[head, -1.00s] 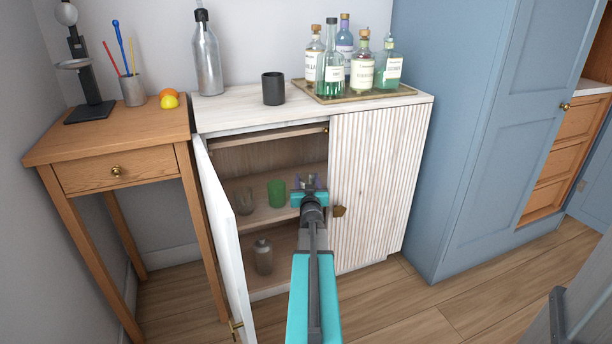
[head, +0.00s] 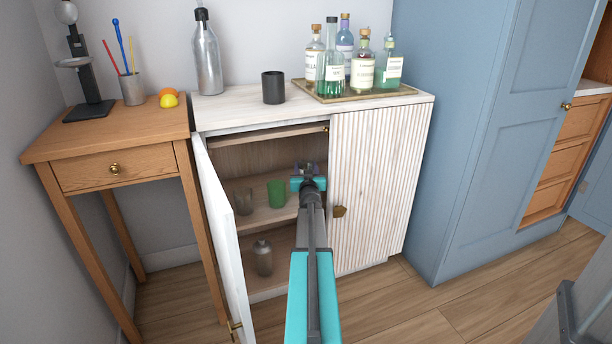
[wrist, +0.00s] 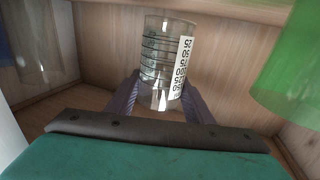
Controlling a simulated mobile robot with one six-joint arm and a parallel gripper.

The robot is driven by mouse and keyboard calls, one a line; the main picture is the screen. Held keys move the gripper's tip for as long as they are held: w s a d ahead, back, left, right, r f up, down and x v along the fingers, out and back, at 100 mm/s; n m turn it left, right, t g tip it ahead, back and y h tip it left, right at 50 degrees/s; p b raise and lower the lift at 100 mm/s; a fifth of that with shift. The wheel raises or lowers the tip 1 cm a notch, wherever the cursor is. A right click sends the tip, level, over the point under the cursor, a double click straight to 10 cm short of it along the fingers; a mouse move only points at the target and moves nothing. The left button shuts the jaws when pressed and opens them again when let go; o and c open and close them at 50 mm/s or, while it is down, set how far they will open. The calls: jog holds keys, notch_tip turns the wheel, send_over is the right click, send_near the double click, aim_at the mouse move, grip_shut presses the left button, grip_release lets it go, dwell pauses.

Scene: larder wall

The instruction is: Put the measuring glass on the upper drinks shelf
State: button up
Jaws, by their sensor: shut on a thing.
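The measuring glass (wrist: 163,62) is clear, with dark graduation lines and a white printed number strip. In the wrist view it stands between the purple fingers of my gripper (wrist: 162,98), which is shut on it. In the head view my gripper (head: 308,172) is at the open left half of the white cabinet, above the level of the upper inside shelf (head: 262,217), and mostly hides the glass. On that shelf stand a green glass (head: 277,193) and a greyish clear glass (head: 243,201), both left of my gripper. The green one also shows close by in the wrist view (wrist: 290,70).
The cabinet's left door (head: 222,230) stands open and its ribbed right door (head: 375,185) is shut. A grey bottle (head: 263,258) stands on the cabinet floor. A tray (head: 365,95) of bottles and a black cup (head: 273,88) are on top.

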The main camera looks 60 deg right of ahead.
dwell(0.3)
jog(key=shift+w+d, duration=0.35)
jog(key=shift+d, duration=0.1)
jog(key=shift+f+b, duration=1.15)
jog(key=shift+f, duration=0.6)
jog(key=shift+f, duration=0.15)
jog(key=o, duration=1.1)
jog(key=shift+o, duration=0.2)
jog(key=shift+r, duration=0.25)
jog(key=shift+p+v, duration=1.25)
jog(key=shift+v, duration=4.85)
